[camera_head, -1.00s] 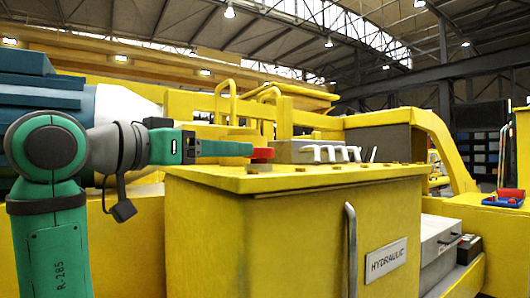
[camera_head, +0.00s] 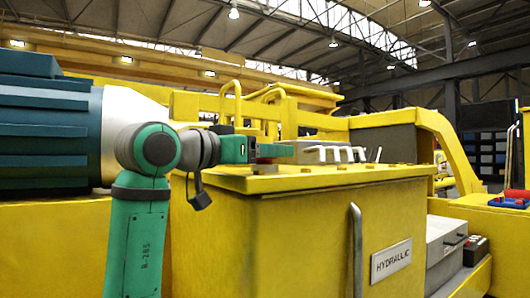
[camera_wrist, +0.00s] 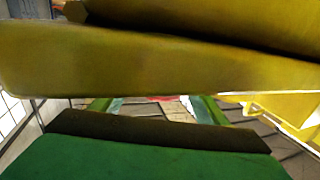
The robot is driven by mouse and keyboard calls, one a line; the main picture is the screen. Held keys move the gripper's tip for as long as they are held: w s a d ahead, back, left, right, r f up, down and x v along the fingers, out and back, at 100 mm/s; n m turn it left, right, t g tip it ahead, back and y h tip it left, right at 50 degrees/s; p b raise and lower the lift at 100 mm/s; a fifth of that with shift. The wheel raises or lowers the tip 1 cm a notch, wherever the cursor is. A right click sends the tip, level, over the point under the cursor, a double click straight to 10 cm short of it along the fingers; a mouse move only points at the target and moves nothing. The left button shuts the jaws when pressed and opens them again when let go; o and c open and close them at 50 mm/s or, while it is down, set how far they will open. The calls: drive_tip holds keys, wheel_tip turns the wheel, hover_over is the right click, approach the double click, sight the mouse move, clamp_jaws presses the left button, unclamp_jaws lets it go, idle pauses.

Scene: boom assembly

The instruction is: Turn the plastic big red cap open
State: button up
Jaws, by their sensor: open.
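My gripper (camera_head: 284,151) is at the near left edge of the yellow hydraulic box's top (camera_head: 330,178), held level and pointing right. In the wrist view my gripper (camera_wrist: 155,104) shows as two green fingers, spread apart. A small reddish patch (camera_wrist: 165,99) shows between them, too small to identify. In the head view the red cap is mostly or fully hidden behind the fingers, and I cannot tell whether they touch it. Nothing is seen held.
A grey block with white handles (camera_head: 325,153) stands on the box top. A vertical grab handle (camera_head: 355,250) is on its front. A yellow slab (camera_wrist: 160,65) crosses the wrist view close above my gripper. A blue tray with red (camera_head: 512,198) lies at far right.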

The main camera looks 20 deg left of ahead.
drive_tip(key=shift+c, duration=0.4)
drive_tip(key=shift+w, duration=0.15)
drive_tip(key=c, duration=1)
drive_tip(key=shift+o, duration=0.2)
drive_tip(key=shift+d, duration=0.15)
drive_tip(key=shift+s+a+f+n+t+y, duration=0.1)
drive_tip(key=shift+a+n+t+y, duration=0.05)
drive_tip(key=shift+n+y, duration=0.3)
drive_tip(key=shift+s+a+n+t+y, duration=0.15)
drive_tip(key=shift+n+y, duration=0.1)
drive_tip(key=shift+y, duration=0.3)
drive_tip(key=o, duration=1)
drive_tip(key=shift+o, duration=0.2)
drive_tip(key=shift+d, duration=0.15)
